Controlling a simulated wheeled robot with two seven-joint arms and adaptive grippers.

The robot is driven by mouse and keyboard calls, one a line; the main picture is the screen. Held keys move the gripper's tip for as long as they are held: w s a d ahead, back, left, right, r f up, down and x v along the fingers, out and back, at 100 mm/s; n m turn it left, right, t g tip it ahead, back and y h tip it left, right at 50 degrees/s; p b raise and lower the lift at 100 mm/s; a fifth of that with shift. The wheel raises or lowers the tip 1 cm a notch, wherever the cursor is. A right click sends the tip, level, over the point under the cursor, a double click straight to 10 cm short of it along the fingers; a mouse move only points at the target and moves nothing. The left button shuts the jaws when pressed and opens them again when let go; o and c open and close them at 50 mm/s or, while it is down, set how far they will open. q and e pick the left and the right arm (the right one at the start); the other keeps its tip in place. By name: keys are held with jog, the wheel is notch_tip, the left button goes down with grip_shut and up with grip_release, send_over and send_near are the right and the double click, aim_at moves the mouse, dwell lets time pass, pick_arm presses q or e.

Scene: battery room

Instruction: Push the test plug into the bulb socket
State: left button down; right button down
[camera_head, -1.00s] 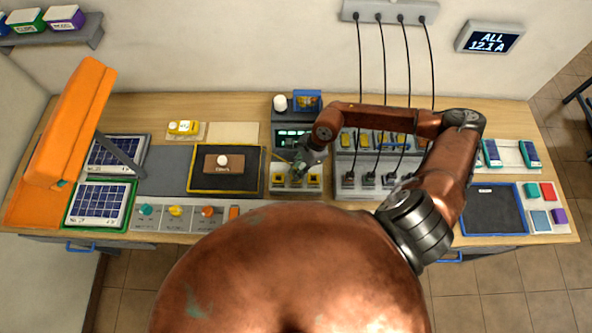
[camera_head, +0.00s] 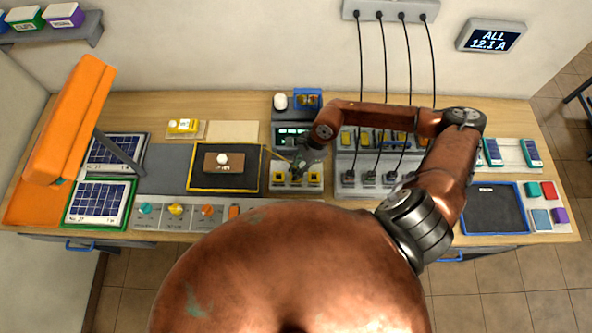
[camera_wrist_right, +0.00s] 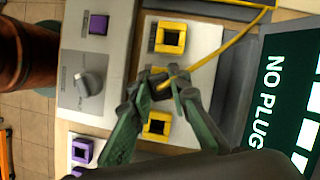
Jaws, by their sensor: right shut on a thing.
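My right gripper (camera_head: 298,167) is over the pale plate (camera_head: 283,187) with yellow-rimmed sockets, at the middle of the bench. In the right wrist view its green fingers (camera_wrist_right: 166,88) are shut on a small dark plug (camera_wrist_right: 160,86) with a yellow cable (camera_wrist_right: 215,50). The plug is between an upper yellow socket (camera_wrist_right: 170,37) and a lower yellow socket (camera_wrist_right: 157,126). The fingers cover the plate's middle, so I cannot tell whether the plug touches or enters a socket. I cannot read which socket is the bulb's. My left gripper is not in view.
A screen (camera_wrist_right: 283,100) beside the plate reads "NO PLUG". A yellow-edged black mat (camera_head: 198,187) holds a brown block with a white bulb (camera_head: 222,160). Black cables hang behind my right arm.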

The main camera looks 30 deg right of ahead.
dwell(0.9)
jog(key=shift+f+b, duration=0.55)
jog(key=shift+b, duration=0.2)
jog(key=c, duration=2.1)
grip_release()
jog(key=p+v, duration=0.4)
jog(key=v, duration=0.7)
jog(key=shift+p, duration=0.4)
jog(key=shift+s, duration=0.1)
